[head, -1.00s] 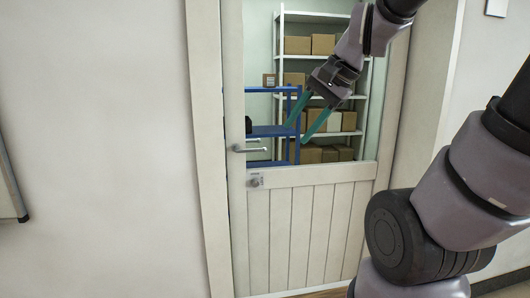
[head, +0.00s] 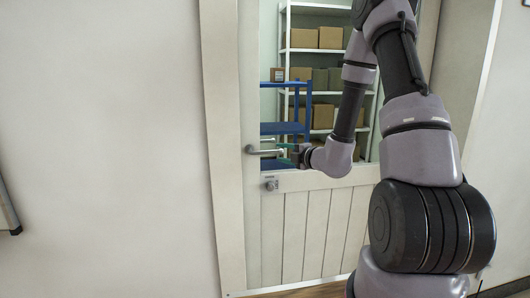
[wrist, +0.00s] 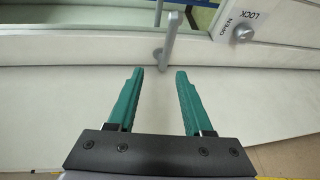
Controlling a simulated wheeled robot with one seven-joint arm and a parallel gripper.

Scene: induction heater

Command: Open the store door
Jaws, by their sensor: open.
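The store door (head: 300,225) is cream, with slatted lower boards and a large window above; it looks closed in its frame. Its grey lever handle (head: 265,151) sits at the left edge, pointing right. Below it is a round lock knob (head: 271,185); in the wrist view the knob (wrist: 243,33) is marked OPEN and LOCK. My gripper (head: 287,149) is at the handle's free end, its green fingers partly hidden by the wrist in the head view. In the wrist view my gripper (wrist: 161,71) is open, and the handle (wrist: 171,42) reaches towards the gap between the fingertips.
Through the window stand a white shelf with cardboard boxes (head: 331,38) and a blue rack (head: 285,128). The door frame (head: 222,150) and a plain wall (head: 100,150) lie to the left. A dark-edged board (head: 8,210) is at the far left.

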